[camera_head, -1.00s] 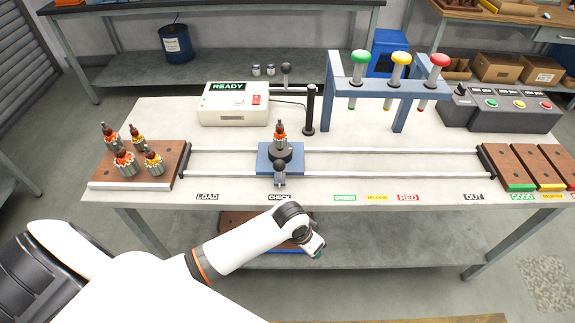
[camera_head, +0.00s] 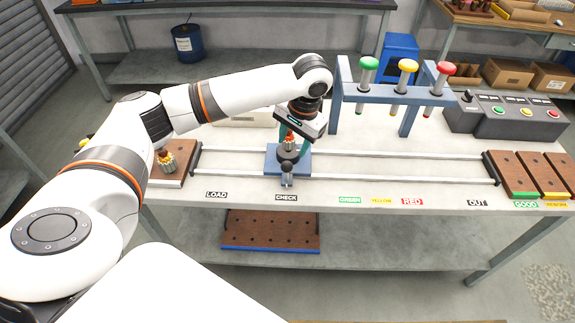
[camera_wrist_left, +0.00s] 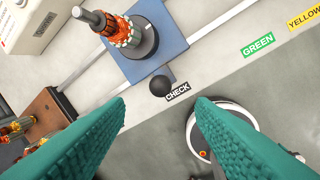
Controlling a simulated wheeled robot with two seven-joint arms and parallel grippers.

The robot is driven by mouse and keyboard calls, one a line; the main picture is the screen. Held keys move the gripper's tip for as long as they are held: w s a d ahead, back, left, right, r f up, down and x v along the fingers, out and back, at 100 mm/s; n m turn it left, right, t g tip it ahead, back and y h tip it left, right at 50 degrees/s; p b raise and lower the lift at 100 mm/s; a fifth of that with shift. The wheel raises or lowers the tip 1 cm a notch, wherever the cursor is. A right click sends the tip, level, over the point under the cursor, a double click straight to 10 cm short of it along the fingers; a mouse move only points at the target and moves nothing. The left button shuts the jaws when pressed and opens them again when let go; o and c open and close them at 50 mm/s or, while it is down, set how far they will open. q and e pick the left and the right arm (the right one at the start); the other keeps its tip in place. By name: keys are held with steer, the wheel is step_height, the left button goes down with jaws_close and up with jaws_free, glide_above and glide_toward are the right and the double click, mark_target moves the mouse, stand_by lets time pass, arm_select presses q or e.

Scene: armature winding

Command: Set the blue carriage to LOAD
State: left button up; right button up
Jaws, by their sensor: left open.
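The blue carriage (camera_head: 272,160) sits on the two rails at the CHECK label (camera_head: 286,198). An armature with an orange winding (camera_head: 289,143) stands upright on its dark round seat. A black knob (camera_head: 287,168) sticks out at its front. The LOAD label (camera_head: 216,195) lies to the left. My left gripper (camera_head: 293,143) is over the carriage and partly hides the armature. In the left wrist view its teal fingers are wide apart and empty (camera_wrist_left: 162,103), with the knob (camera_wrist_left: 161,86) just beyond the gap and the carriage (camera_wrist_left: 171,38) above it. My right gripper is not in view.
A brown tray (camera_head: 185,160) with armatures is at the left rail end, partly hidden by my arm. A blue frame (camera_head: 375,97) with green, yellow and red plungers stands behind the rails to the right. The rails between tray and carriage are clear.

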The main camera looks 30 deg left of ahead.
mark_target(287, 163)
arm_select(q)
steer(key=f, duration=0.3)
steer(key=a+f, duration=0.1)
steer(key=f, duration=0.3)
steer(key=a+f+p, duration=0.1)
steer(key=f, duration=0.2)
steer(key=shift+f, duration=0.4)
steer(key=shift+c, duration=0.4)
steer(key=shift+a, duration=0.1)
jaws_close()
